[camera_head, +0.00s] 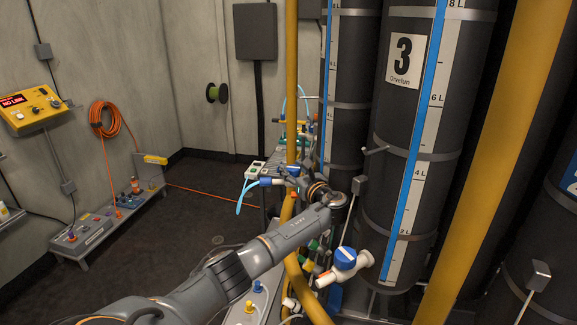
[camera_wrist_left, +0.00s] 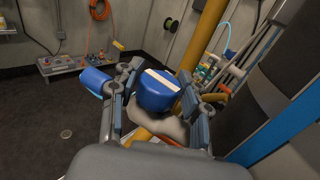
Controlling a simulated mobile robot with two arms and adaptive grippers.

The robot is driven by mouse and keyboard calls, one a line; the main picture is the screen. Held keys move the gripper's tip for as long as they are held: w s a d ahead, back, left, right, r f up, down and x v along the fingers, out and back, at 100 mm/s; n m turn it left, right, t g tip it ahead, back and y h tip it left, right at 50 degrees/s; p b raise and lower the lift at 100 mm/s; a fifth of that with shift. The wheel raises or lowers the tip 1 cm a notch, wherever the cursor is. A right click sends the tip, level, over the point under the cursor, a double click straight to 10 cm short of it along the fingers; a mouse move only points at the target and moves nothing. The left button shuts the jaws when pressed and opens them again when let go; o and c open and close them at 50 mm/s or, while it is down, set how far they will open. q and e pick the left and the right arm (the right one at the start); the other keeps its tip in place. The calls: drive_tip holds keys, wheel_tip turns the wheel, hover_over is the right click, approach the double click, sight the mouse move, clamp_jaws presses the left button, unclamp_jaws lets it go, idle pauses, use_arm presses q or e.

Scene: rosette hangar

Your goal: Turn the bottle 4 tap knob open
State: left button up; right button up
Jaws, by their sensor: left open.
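A blue tap knob (camera_wrist_left: 160,92) with a white stripe sits between the two open fingers of my left gripper (camera_wrist_left: 160,100) in the left wrist view. I cannot tell whether the fingers touch it. In the head view my left gripper (camera_head: 292,178) is at the tap of the dark bottle (camera_head: 347,135) behind bottle 3 and hides much of that tap. No number shows on this bottle. A blue cylindrical part (camera_head: 266,181) sticks out left of the gripper; it also shows in the left wrist view (camera_wrist_left: 96,81). My right gripper is out of view.
Bottle 3 (camera_head: 405,135) stands nearer, with its own blue-and-white tap knob (camera_head: 345,258). Yellow posts (camera_head: 292,80) rise close to my left arm. A low bench with tap parts (camera_head: 110,215) stands along the left wall. The dark floor between is mostly clear.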

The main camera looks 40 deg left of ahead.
sight(297, 172)
use_arm(q)
drive_tip(key=shift+v, duration=2)
